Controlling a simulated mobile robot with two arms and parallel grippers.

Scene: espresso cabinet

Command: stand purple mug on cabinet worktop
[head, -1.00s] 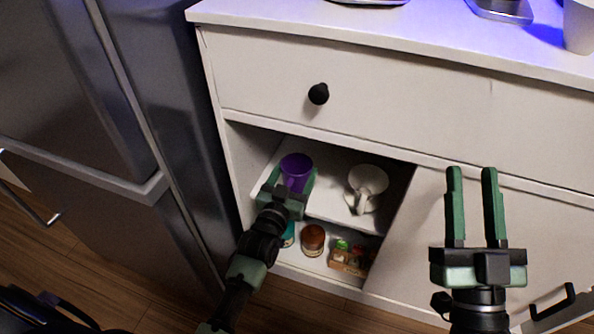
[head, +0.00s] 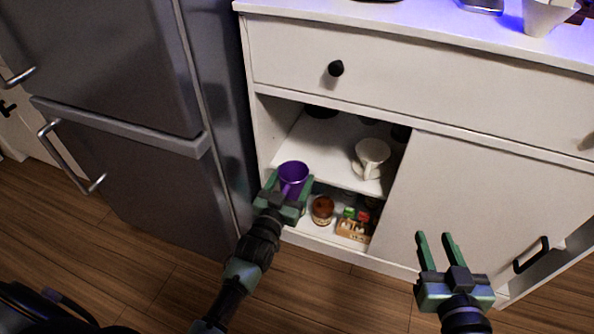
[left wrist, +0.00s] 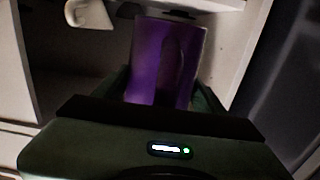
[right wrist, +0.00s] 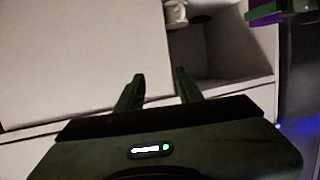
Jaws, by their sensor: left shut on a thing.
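The purple mug (head: 292,176) is upright in my left gripper (head: 288,190), at the front of the open cabinet compartment in the head view. The left gripper is shut on it. The mug (left wrist: 165,60) fills the middle of the left wrist view, between the fingers. My right gripper (head: 437,252) is open and empty in front of the closed cabinet door. The cabinet worktop (head: 420,22) is the white top above the drawer; only its front part shows.
A white cup (head: 371,153) stands on the inner shelf (head: 326,150). Below are a brown-lidded jar (head: 322,208) and a small box (head: 354,226). A white container (head: 546,16) stands at the worktop's right. The fridge (head: 150,150) is close on the left. The worktop's front left is clear.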

